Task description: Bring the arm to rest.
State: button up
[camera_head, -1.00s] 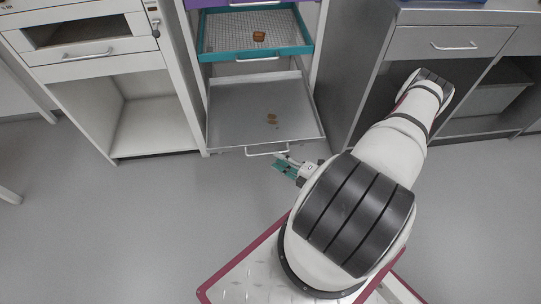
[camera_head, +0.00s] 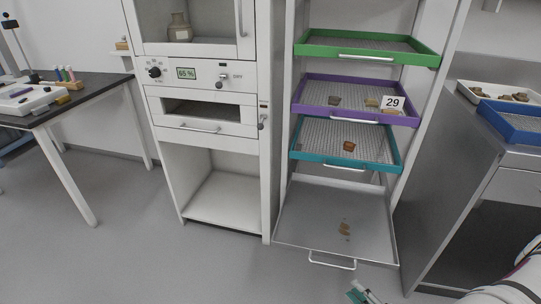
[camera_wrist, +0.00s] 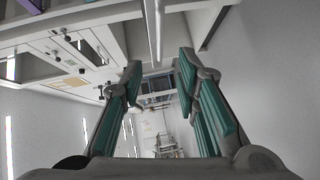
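My gripper (camera_head: 362,294) shows only in part at the bottom edge of the head view, in front of the lowest drawer and below its handle. In the wrist view my gripper (camera_wrist: 158,68) is open, with its two teal-padded fingers apart and nothing between them. A pale bar (camera_wrist: 154,32) shows ahead of the fingertips at the top of that view; I cannot tell whether they touch it. Most of my arm lies outside the head view, with a white part at the lower right corner.
The grey bottom drawer (camera_head: 300,228) is pulled out and holds small brown sherds (camera_head: 344,229). Above it are teal (camera_head: 298,155), purple (camera_head: 300,108) and green (camera_head: 310,50) trays. A grey counter (camera_head: 470,130) stands right, a white cabinet (camera_head: 265,150) left. Floor (camera_head: 120,265) at lower left is clear.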

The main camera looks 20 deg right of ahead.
jog(key=shift+r, duration=0.1)
jog(key=w+a+r+n+g+y, duration=0.2)
jog(key=r+n+g+y, duration=0.1)
jog(key=r+n, duration=0.45)
jog(key=w+a+r+n+g+y, duration=0.2)
jog(key=w+r+n+y, duration=0.15)
jog(key=r+n, duration=0.35)
jog(key=w+a+r+n+g+y, duration=0.25)
jog(key=r+n, duration=0.35)
jog(key=r, duration=0.3)
jog(key=s+a+r+n+g, duration=0.2)
jog(key=a+r+n+g, duration=0.2)
jog(key=a+r+n, duration=0.15)
jog(key=s+a+r+n+g, duration=0.3)
jog(key=a+r+n+g, duration=0.15)
jog(key=r+n, duration=0.25)
jog(key=s+a+r+n+h, duration=0.2)
jog(key=s+r+n+h, duration=0.35)
jog(key=s+n, duration=0.35)
jog(key=s+a+r+n+h, duration=0.1)
jog(key=s+r+n+h, duration=0.3)
jog(key=s+n+h, duration=0.5)
notch_tip(320, 180, up, 24)
jog(key=w+n+t+y+p, duration=0.1)
jog(key=t+p, duration=0.3)
jog(key=p, duration=1.8)
jog(key=shift+w+r+n+y, duration=0.2)
jog(key=shift+w+n+y, duration=0.05)
jog(key=shift+n+y, duration=0.45)
